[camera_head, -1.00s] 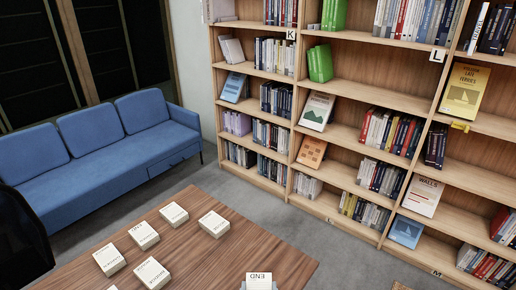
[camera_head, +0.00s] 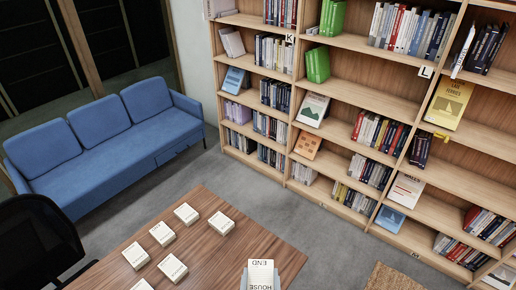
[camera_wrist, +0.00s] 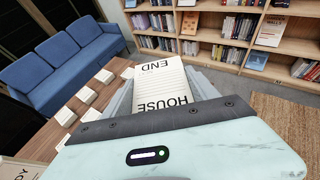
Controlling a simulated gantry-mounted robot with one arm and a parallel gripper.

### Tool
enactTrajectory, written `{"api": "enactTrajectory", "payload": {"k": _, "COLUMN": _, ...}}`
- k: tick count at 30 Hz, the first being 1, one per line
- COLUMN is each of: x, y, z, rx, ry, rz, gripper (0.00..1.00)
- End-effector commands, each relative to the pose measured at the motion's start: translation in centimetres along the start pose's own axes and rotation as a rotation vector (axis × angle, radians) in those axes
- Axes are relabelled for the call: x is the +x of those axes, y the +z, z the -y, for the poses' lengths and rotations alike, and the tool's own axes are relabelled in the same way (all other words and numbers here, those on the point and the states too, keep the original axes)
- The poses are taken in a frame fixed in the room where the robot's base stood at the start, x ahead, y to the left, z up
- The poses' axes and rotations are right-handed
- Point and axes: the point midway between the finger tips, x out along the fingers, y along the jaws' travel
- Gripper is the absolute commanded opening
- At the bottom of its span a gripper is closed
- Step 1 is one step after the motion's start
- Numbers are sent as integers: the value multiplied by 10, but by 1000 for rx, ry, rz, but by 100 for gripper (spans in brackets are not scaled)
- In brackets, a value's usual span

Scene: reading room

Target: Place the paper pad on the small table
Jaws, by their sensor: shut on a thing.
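A white paper pad (camera_head: 261,272) lettered END and HOUSE is at the bottom of the head view. It also shows large in the wrist view (camera_wrist: 160,84). My gripper (camera_wrist: 160,92) is shut on the paper pad, with a grey finger along each side of it. The pad is in front of the wooden table's near right part in the head view. A gap below it cannot be judged. The wooden table (camera_head: 222,262) fills the lower middle. I cannot tell whether this is the small table; no other table is clear.
Several white lettered blocks (camera_head: 186,214) lie on the table's left part. A black chair (camera_head: 38,240) stands at left, a blue sofa (camera_head: 110,140) behind. A bookshelf (camera_head: 345,150) lines the back. A tan woven patch (camera_head: 393,278) lies on the floor at right.

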Motion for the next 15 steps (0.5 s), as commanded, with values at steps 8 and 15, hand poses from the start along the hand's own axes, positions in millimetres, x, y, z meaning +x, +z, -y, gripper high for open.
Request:
{"api": "enactTrajectory", "payload": {"k": 8, "x": -48, "y": 67, "z": -4, "rx": -10, "ry": 14, "rz": 11, "gripper": 22}}
{"api": "enactTrajectory", "payload": {"k": 15, "x": -62, "y": 84, "z": -6, "rx": -12, "ry": 24, "rz": 17, "gripper": 22}}
